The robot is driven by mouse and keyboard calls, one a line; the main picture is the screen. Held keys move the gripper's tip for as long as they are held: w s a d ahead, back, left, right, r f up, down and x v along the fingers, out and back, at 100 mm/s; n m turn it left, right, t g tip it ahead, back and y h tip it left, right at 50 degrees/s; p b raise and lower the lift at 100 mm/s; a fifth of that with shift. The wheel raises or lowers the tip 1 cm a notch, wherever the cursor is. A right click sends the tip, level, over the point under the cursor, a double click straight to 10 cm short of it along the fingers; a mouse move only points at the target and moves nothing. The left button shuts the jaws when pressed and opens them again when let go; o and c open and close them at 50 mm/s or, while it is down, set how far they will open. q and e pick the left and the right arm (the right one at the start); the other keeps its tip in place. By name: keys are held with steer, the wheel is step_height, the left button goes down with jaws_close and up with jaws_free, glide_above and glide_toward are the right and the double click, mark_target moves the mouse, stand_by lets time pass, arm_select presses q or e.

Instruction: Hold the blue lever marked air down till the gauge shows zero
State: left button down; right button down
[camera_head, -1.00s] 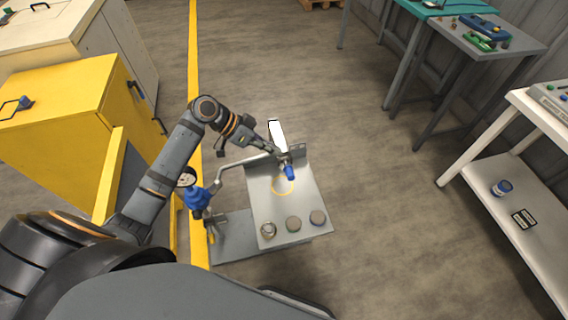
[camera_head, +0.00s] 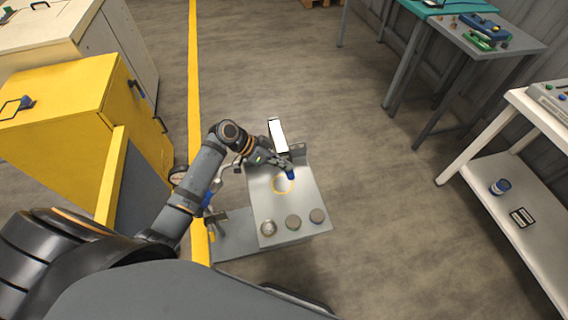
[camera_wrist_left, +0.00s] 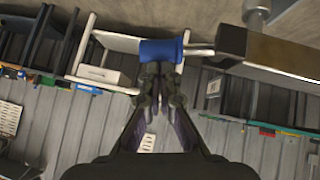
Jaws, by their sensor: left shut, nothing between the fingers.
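The blue lever (camera_head: 291,174) sits at the back of a grey stand, above its plate; in the left wrist view it shows as a blue grip (camera_wrist_left: 160,51) on a metal rod. I cannot read any marking on it. My left gripper (camera_head: 284,167) is shut and empty, with its fingertips right at the lever. In the left wrist view the fingertips (camera_wrist_left: 158,72) overlap the lower edge of the blue grip; I cannot tell if they press on it. My right gripper is not in view.
The stand's grey plate (camera_head: 305,198) carries a yellow ring and several round knobs along its front. A white sign (camera_head: 278,135) stands behind it. A yellow cabinet (camera_head: 60,110) is at left, a white shelf (camera_head: 530,215) at right. Open floor lies between stand and shelf.

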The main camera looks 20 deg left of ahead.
mark_target(287, 174)
arm_select(q)
steer(key=shift+s+d+f+t, duration=0.15)
steer(key=shift+s+f+t, duration=0.05)
steer(key=shift+f+t, duration=0.1)
steer(key=shift+s+d+f+m+t+y+b, duration=0.2)
steer(key=shift+s+f+m+t+y+b, duration=0.1)
steer(key=shift+f+m+t+y+b, duration=0.2)
steer(key=shift+s+d+f+m+t+y+b, duration=0.2)
steer(key=shift+s+f+m+t+y+b, duration=0.15)
steer(key=shift+f+t+b, duration=0.25)
steer(key=shift+f, duration=0.2)
steer(key=shift+s+f, duration=0.1)
steer(key=shift+f, duration=0.2)
steer(key=shift+r, duration=0.1)
